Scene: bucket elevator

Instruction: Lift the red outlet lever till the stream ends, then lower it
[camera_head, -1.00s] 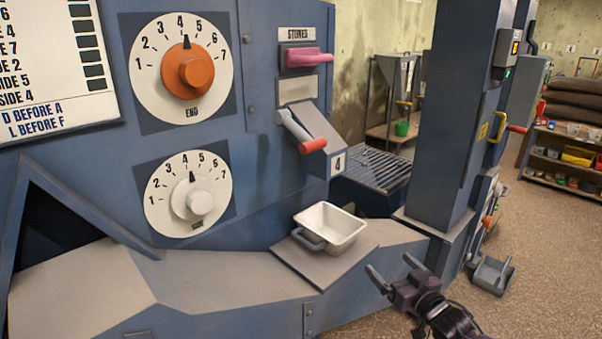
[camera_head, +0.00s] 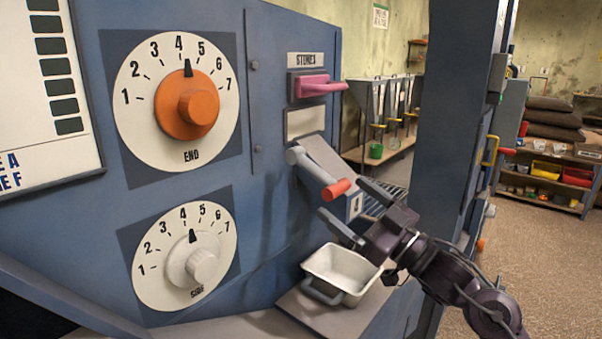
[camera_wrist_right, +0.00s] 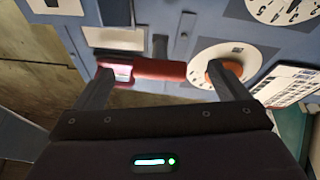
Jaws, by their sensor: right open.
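No stream shows at the chute mouth, which is partly hidden by my gripper. My left gripper is not in view.
A white tray (camera_head: 343,272) stands on the ledge below the chute, close under my right gripper. A pink handle (camera_head: 318,86) juts out above the lever. Dials with orange (camera_head: 190,104) and white (camera_head: 202,266) knobs are at left. A blue column (camera_head: 452,120) stands at right.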

